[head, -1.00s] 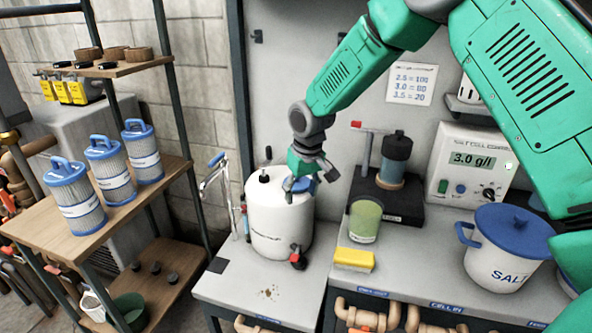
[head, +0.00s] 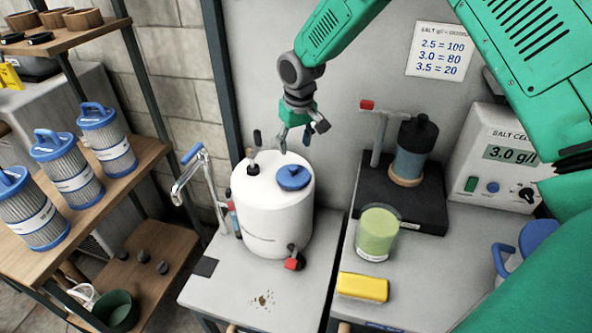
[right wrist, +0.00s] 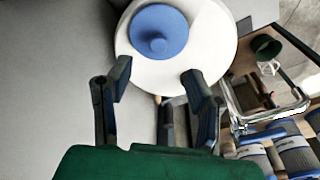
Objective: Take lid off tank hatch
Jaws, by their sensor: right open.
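The white tank (head: 265,220) stands on the grey counter. Its round blue lid (head: 293,177) with a raised centre knob sits on the right part of the tank's top. My right gripper (head: 299,138) is open and empty above and behind the lid, apart from it. In the right wrist view the open fingers (right wrist: 156,82) point towards the blue lid (right wrist: 158,32), which lies beyond the fingertips on the white tank top (right wrist: 205,40). The hatch opening under the lid is hidden. My left gripper is not seen.
A black fitting (head: 253,169) with an upright handle stands on the tank top, left of the lid.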

